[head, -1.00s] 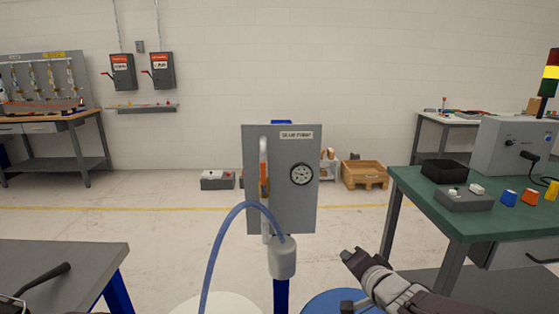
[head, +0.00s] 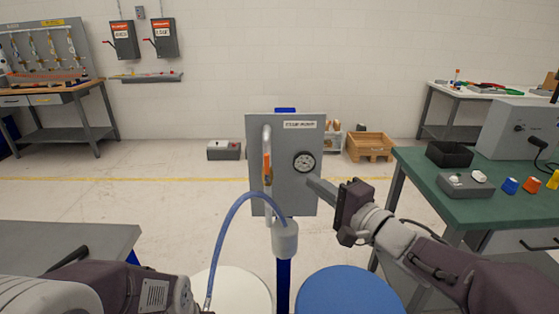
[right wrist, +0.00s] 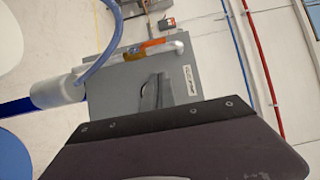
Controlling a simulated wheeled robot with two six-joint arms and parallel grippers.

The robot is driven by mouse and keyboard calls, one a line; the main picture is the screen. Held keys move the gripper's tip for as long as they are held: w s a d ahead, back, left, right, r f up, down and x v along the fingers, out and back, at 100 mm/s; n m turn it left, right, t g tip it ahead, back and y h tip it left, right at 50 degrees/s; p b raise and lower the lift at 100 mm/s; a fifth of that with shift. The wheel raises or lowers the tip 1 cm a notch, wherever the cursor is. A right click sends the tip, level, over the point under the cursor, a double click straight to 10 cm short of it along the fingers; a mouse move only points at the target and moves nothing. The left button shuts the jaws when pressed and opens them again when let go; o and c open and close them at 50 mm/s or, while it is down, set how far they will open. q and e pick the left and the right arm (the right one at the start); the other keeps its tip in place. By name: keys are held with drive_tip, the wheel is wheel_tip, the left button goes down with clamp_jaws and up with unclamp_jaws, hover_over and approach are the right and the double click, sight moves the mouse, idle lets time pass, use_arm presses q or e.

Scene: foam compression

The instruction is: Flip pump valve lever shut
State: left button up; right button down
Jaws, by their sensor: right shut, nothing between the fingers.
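The grey pump panel (head: 285,135) stands upright on a blue post, with a round gauge (head: 304,162) on its right side. A white pipe (head: 267,140) runs down its left side. The orange valve lever (head: 267,170) lies upright along that pipe; it also shows in the right wrist view (right wrist: 152,44). My right gripper (head: 313,184) is shut and empty in front of the panel, below the gauge and right of the lever, apart from the lever. Its fingers show in the right wrist view (right wrist: 156,92). My left forearm is at the lower left; its gripper is out of view.
A blue hose (head: 228,220) arches from the white cylinder (head: 285,238) below the panel. A white drum top (head: 232,290) and a blue drum top (head: 348,292) stand below. A green-topped bench (head: 490,208) is at right, a grey table (head: 60,240) at left.

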sight(266, 164)
use_arm(q)
wheel_tip(266, 164, down, 2)
drive_tip(key=b, duration=0.3)
drive_tip(key=shift+f+b, duration=0.1)
drive_tip(key=shift+b, duration=0.3)
use_arm(e)
drive_tip(key=w+a, duration=0.7)
drive_tip(key=a, duration=0.1)
drive_tip(key=shift+w, duration=0.15)
drive_tip(key=shift+a, duration=0.1)
use_arm(q)
drive_tip(key=shift+r+p, duration=0.95)
use_arm(e)
drive_tip(key=shift+a+r+n, duration=0.2)
drive_tip(key=shift+n, duration=0.1)
